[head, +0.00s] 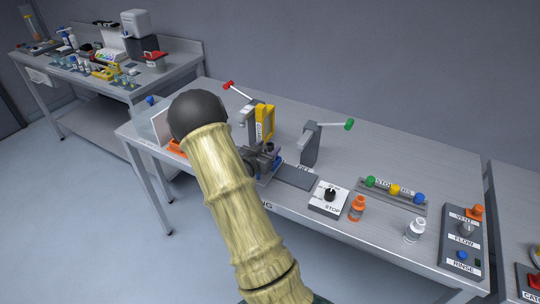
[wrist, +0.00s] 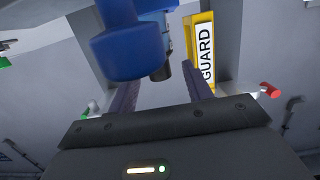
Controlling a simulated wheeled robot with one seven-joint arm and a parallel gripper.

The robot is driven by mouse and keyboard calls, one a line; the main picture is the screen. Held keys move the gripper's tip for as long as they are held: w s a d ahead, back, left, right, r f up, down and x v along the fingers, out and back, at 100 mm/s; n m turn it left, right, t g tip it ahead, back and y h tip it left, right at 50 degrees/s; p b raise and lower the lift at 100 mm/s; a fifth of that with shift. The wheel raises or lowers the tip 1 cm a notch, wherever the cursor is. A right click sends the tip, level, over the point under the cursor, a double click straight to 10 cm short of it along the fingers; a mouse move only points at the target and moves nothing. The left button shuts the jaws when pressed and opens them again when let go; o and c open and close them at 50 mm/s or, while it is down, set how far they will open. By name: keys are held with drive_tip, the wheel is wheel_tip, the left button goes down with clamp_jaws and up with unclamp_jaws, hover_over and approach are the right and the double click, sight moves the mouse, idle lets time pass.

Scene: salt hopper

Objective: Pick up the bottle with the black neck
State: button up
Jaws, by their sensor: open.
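My gripper (wrist: 162,78) shows in the wrist view with two dark fingers spread apart. A large blue piece (wrist: 132,48) with a rounded body fills the upper middle, and a second blue part with a short dark end (wrist: 162,72) shows behind it, between the fingers in the picture. I cannot tell whether this is the bottle with the black neck, or whether a finger touches it. In the head view an orange bottle (head: 357,209) and a white bottle (head: 415,230) stand upright near the front edge. Neither shows a clearly black neck. My arm hides part of the bench there.
The yellow guard (head: 265,122) stands on the bench beside a red-tipped lever (head: 229,85); the guard (wrist: 203,50) is close in the wrist view. A green-tipped lever (head: 349,125), a stop box (head: 329,197), a rack of coloured knobs (head: 393,195) and a control panel (head: 461,242) stand to the right.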

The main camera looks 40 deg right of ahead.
drive_tip(key=shift+x, duration=1.2)
clamp_jaws()
drive_tip(key=shift+r, duration=0.15)
wheel_tip(320, 180, up, 10)
idle(0.4)
